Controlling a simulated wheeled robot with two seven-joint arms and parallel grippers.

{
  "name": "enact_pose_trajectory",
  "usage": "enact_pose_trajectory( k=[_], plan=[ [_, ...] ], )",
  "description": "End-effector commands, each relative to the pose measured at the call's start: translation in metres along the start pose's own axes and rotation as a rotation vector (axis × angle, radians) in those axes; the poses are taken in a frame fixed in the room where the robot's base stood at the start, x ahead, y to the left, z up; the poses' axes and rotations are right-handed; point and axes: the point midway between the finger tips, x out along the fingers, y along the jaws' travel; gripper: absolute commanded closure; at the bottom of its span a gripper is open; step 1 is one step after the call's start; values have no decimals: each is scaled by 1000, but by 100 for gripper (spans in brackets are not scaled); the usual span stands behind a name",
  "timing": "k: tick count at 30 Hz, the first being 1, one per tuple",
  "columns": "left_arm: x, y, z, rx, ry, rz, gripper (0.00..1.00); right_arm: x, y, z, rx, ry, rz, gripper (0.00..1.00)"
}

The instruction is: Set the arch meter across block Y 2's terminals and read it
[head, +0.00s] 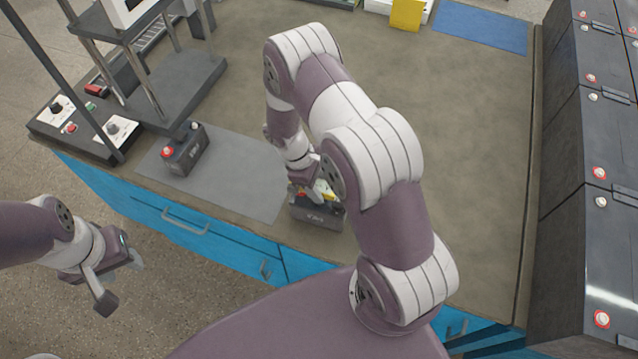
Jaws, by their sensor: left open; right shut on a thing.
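A dark battery block (318,213) stands near the front edge of the bench, with a small pale label too blurred to read surely. My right gripper (316,190) is just over its top, shut on a small yellow-green thing (324,188) that looks like the arch meter. The gripper and arm hide much of it, so I cannot tell whether its feet touch the terminals, and no reading shows. A second dark block (186,152) with a red and a dark terminal stands on a grey mat (245,165). My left gripper (122,282) is open and empty, off the bench's front.
A dark stand with posts (170,90) and a control panel with knobs (88,128) occupy the bench's left. Tall dark battery units (590,130) with red and white terminals line the right. A blue mat (482,27) and yellow item (406,14) lie at the back. The bench's right-centre is clear.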

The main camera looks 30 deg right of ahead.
Motion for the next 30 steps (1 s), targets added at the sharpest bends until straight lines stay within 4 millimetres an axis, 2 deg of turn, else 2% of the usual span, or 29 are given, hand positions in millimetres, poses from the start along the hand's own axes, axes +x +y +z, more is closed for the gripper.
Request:
enact_pose_trajectory(
  k=[21,22,24,30],
  plan=[
    [14,0,2,0,0,0,57,18,0,-7,0,0,0,100],
    [14,0,2,0,0,0,57,17,0,-7,0,0,0,47],
    [13,0,2,0,0,0,57,16,0,-7,0,0,0,24],
    [13,0,2,0,0,0,57,16,0,-7,0,0,0,23]
  ],
)
